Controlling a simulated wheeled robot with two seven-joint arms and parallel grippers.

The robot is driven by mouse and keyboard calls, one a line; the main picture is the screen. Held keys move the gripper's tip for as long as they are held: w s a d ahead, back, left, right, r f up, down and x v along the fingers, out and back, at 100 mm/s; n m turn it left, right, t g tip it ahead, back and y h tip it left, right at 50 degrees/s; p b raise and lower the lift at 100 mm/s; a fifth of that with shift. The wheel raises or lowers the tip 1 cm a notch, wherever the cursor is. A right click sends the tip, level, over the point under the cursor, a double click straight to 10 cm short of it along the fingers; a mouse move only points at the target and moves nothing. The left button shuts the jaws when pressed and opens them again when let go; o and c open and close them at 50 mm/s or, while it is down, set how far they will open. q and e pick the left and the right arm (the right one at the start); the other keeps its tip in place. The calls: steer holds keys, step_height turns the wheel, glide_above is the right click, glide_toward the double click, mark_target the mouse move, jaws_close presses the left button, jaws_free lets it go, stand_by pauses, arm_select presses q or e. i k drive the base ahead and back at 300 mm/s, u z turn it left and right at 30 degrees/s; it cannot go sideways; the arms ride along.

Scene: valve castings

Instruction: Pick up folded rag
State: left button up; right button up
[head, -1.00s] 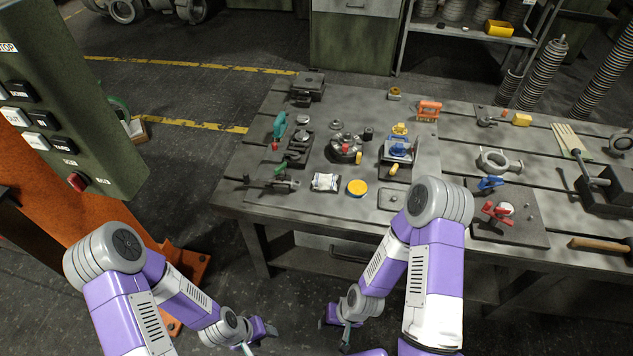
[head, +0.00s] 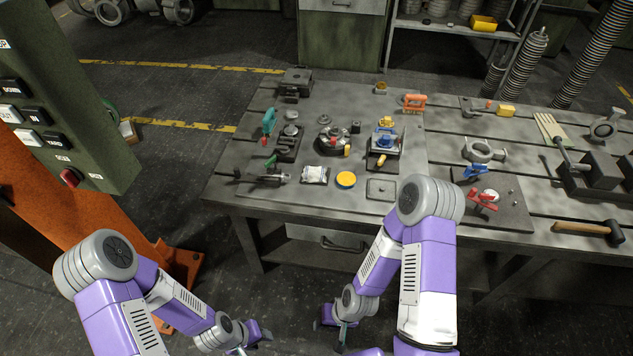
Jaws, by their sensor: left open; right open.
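My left gripper (head: 254,340) is open and empty, low in front of the bench. My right gripper (head: 331,332) is also open and empty, a short way to its right. Both are below the bench top and well apart from the cloth.
A clamp-like tool (head: 264,178) lies left of the cloth, and a round dark fixture (head: 333,140) stands behind it. A flat square plate (head: 381,189) lies right of the tin. A green control box (head: 60,110) on an orange post stands at left. A mallet (head: 590,229) lies at right.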

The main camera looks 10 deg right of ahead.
mark_target(311, 174)
steer(key=k, duration=0.35)
steer(key=z, duration=1.4)
steer(key=i, duration=0.95)
steer(key=u, duration=1.2)
